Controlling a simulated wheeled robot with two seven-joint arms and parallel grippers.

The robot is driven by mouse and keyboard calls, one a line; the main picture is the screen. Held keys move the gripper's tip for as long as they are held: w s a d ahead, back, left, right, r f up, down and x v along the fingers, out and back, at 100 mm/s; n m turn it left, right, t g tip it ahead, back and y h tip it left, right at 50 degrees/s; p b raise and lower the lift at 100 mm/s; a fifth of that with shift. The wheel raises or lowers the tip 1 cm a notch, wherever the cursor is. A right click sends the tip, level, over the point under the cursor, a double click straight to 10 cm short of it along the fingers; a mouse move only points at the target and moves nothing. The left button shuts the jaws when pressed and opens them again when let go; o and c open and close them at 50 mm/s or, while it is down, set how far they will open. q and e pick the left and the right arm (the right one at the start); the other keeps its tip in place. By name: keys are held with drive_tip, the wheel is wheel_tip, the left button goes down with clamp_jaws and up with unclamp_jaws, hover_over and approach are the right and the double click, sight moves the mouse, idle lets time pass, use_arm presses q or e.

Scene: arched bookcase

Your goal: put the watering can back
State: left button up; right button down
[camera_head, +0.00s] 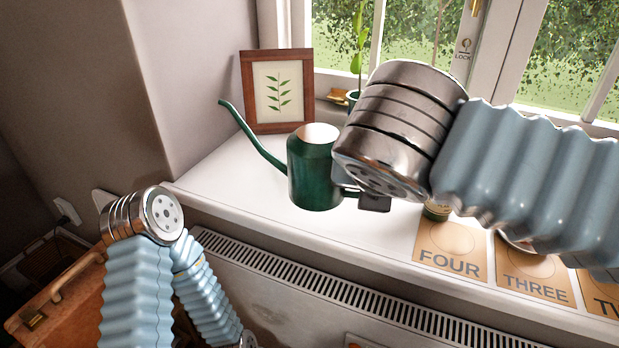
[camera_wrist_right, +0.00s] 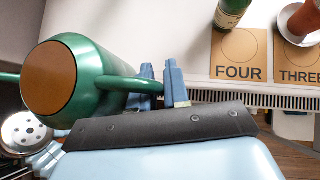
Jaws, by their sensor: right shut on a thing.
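The green watering can (camera_head: 315,172) is upright over the white window sill, with its long spout pointing left. I cannot tell whether its base touches the sill. My right gripper (camera_wrist_right: 160,88) is shut on the can's handle (camera_wrist_right: 128,84), at the can's right side. In the head view the metal wrist of my right arm hides most of that gripper and part of the can. The can's body also shows in the right wrist view (camera_wrist_right: 88,85). My left arm is at the lower left, below the sill, and its gripper fingers are not visible.
A framed leaf picture (camera_head: 278,90) stands behind the can. A potted plant (camera_head: 353,97) is by the window. Cards marked FOUR (camera_head: 450,250) and THREE (camera_head: 537,277) lie to the right; a green bottle (camera_wrist_right: 231,12) and terracotta pot (camera_wrist_right: 299,22) stand there. A radiator (camera_head: 330,290) is below.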

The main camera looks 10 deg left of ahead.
drive_tip(key=w+f, duration=0.2)
drive_tip(key=w, duration=0.2)
drive_tip(key=w+a+f, duration=0.1)
drive_tip(key=w+f, duration=0.2)
drive_tip(key=w, duration=0.1)
drive_tip(key=w+a+f, duration=0.1)
drive_tip(key=w+f, duration=0.2)
drive_tip(key=w, duration=0.1)
drive_tip(key=shift+w+f+b, duration=0.1)
drive_tip(key=shift+f+b, duration=0.1)
drive_tip(key=shift+b, duration=0.1)
drive_tip(key=shift+w+f, duration=0.3)
drive_tip(key=shift+f, duration=0.05)
drive_tip(key=shift+w+f+b, duration=0.15)
drive_tip(key=shift+f+b, duration=0.05)
drive_tip(key=shift+f, duration=0.7)
drive_tip(key=shift+w+f+b, duration=0.15)
drive_tip(key=shift+f, duration=0.75)
drive_tip(key=shift+f, duration=0.1)
